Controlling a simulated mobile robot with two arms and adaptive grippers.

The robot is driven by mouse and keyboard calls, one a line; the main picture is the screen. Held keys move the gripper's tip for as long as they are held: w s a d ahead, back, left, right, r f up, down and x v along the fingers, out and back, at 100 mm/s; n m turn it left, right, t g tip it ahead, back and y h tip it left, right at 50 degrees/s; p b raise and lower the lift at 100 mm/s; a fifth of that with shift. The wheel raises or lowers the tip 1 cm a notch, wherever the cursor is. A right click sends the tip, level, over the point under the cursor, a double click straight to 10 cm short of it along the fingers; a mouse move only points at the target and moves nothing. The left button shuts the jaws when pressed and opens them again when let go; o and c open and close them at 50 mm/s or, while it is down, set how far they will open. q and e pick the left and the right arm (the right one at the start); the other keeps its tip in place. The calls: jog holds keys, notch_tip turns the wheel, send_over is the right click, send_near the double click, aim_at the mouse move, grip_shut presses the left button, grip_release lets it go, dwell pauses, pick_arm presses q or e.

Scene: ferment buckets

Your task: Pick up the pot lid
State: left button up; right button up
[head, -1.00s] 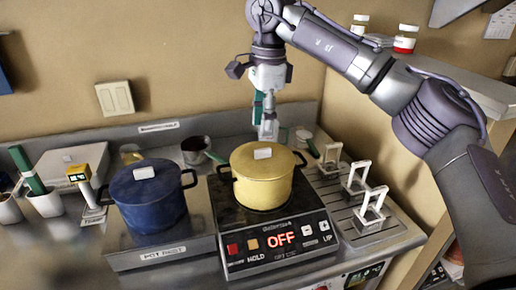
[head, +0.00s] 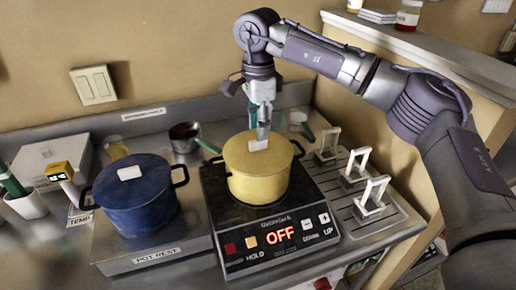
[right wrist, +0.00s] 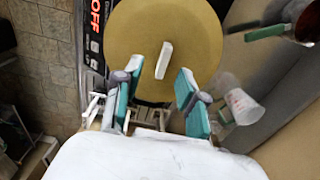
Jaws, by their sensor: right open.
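The yellow pot (head: 262,188) stands on the black hot plate with its yellow lid (head: 238,157) on. The lid has a small white handle (head: 258,146). In the right wrist view the round lid (right wrist: 150,30) fills the top middle, with its white handle (right wrist: 164,60) upright between the fingers. My right gripper (head: 263,134) hangs over the lid, pointing down, just above or around the handle. Its teal and grey fingers also show in the right wrist view (right wrist: 159,72), spread apart on both sides of the handle. A blue pot (head: 145,212) with a lid and white handle stands at the left.
The hot plate (head: 275,240) shows "OFF". White upright racks (head: 357,165) stand to its right. A small dark saucepan (head: 185,137) and a clear cup (head: 298,120) stand behind. A tan sensor stand (head: 68,178) and a white cup (head: 28,205) stand at the far left.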

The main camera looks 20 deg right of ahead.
aim_at(258, 147)
jog(key=f, duration=0.1)
jog(key=f+p, duration=0.1)
jog(key=f, duration=0.1)
jog(key=f+p, duration=0.1)
jog(key=shift+w+d+f, duration=0.1)
jog(key=shift+w+f, duration=0.1)
jog(key=shift+w, duration=0.05)
jog(key=shift+f, duration=0.2)
pick_arm(q)
jog(key=shift+w+r, duration=0.25)
jog(key=shift+r, duration=0.3)
jog(key=shift+w+r, duration=0.2)
jog(key=shift+r, duration=0.35)
pick_arm(e)
grip_shut()
